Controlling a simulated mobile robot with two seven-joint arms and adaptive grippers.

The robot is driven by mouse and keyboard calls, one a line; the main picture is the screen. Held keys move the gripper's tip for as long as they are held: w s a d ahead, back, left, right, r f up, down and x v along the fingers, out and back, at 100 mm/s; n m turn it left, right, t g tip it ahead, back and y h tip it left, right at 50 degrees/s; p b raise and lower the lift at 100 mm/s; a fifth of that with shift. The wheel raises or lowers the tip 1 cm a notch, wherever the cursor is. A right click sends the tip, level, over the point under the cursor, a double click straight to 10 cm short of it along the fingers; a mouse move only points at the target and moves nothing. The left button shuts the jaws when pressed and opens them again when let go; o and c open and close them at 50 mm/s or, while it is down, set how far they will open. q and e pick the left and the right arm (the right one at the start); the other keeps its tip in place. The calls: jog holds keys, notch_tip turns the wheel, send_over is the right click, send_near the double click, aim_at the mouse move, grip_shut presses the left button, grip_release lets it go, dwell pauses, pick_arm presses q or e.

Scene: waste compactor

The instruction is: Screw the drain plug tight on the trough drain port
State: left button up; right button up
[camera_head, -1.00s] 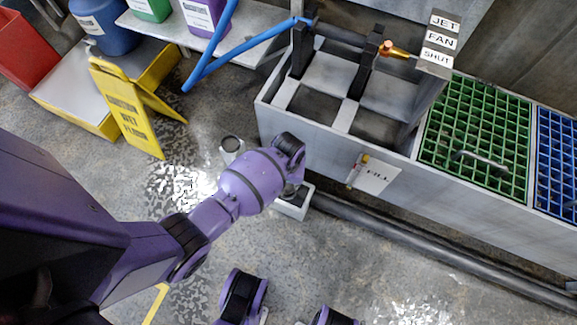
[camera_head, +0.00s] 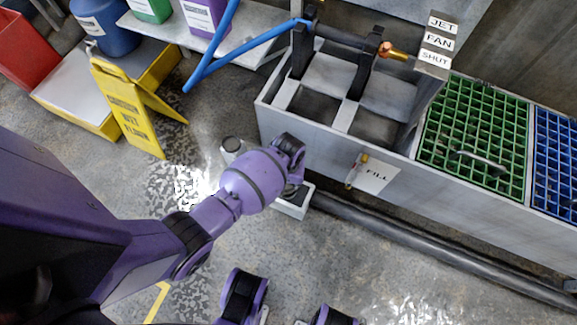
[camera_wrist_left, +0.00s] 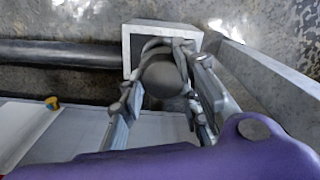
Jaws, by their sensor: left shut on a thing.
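The grey trough (camera_head: 330,137) runs from the middle to the right in the head view. My left arm reaches toward the low front of its left end and hides the drain port. In the left wrist view, my left gripper (camera_wrist_left: 167,75) is shut on a round dark grey drain plug (camera_wrist_left: 163,80), with a finger on either side. I cannot tell how far the plug sits on the port, as the port is hidden behind it. In the head view the gripper and plug are mostly hidden by the purple wrist. My right gripper is not in view.
A white square-rimmed box (camera_head: 294,206) stands on the floor below the trough's left end; its rim also shows in the wrist view (camera_wrist_left: 127,50). A dark pipe (camera_head: 400,235) runs along the trough's foot. A FILL tag and valve (camera_head: 357,170) are on the front. A yellow sign (camera_head: 125,105) stands left.

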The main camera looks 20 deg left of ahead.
pick_arm(q)
jog(key=shift+f+b, duration=0.6)
jog(key=shift+f, duration=0.55)
dwell(0.5)
jog(key=shift+r+p, duration=0.1)
jog(key=shift+p, duration=0.35)
dwell(1.0)
jog(key=shift+f, duration=0.3)
dwell(0.4)
